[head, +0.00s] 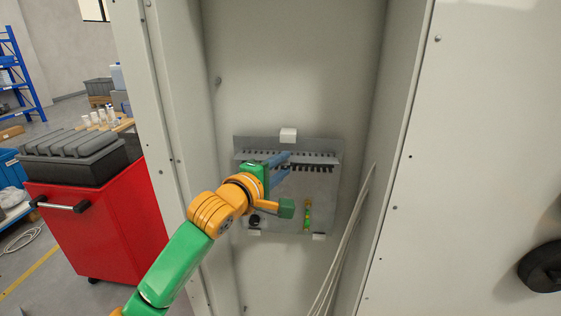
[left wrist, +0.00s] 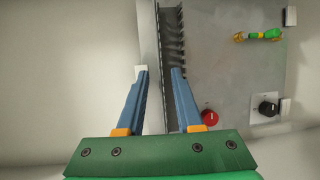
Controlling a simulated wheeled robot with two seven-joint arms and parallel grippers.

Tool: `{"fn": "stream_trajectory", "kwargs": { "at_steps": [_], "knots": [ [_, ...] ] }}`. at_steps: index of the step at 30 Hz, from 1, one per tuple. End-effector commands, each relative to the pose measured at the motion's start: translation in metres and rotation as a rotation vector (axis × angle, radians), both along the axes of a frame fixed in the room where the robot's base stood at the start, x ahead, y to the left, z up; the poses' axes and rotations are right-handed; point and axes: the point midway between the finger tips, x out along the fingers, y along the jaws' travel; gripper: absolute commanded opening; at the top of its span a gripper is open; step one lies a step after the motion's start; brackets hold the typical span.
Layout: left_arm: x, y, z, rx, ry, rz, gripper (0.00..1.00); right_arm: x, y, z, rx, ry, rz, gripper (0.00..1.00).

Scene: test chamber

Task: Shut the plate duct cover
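A grey mounting plate (head: 325,195) is fixed inside the cabinet, and it also shows in the left wrist view (left wrist: 225,60). A slotted duct (head: 322,162) runs across its upper part. In the left wrist view the duct (left wrist: 172,40) runs top to bottom, with a dark channel and a row of teeth. A plain grey strip (left wrist: 148,40) lies along its edge, apparently the cover standing open. My left gripper (head: 284,161) is at the duct's middle. In the left wrist view its blue fingers (left wrist: 157,70) are apart with nothing gripped; contact cannot be told. My right gripper is out of view.
The plate carries a black knob (left wrist: 268,107), a red button (left wrist: 209,117) and a green-yellow part (head: 308,213). A white block (head: 288,135) sits at its top edge. Pale cables (head: 345,240) hang at the right. Cabinet walls enclose both sides.

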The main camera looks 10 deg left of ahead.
Motion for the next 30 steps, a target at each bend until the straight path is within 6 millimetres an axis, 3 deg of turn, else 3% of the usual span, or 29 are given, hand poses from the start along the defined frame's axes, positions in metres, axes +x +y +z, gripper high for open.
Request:
{"fn": "stream_trajectory", "kwargs": {
  "at_steps": [5, 9, 30],
  "knots": [
    [0.0000, 0.0001, -0.0007, 0.000, 0.000, 0.000, 0.32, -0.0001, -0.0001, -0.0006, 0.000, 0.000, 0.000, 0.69],
    [-0.0001, 0.0002, -0.0008, 0.000, 0.001, 0.000, 0.00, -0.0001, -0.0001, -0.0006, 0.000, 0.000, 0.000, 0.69],
    [-0.0001, 0.0003, -0.0013, 0.001, 0.002, 0.001, 0.00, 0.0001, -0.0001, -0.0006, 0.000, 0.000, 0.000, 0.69]
  ]
}}
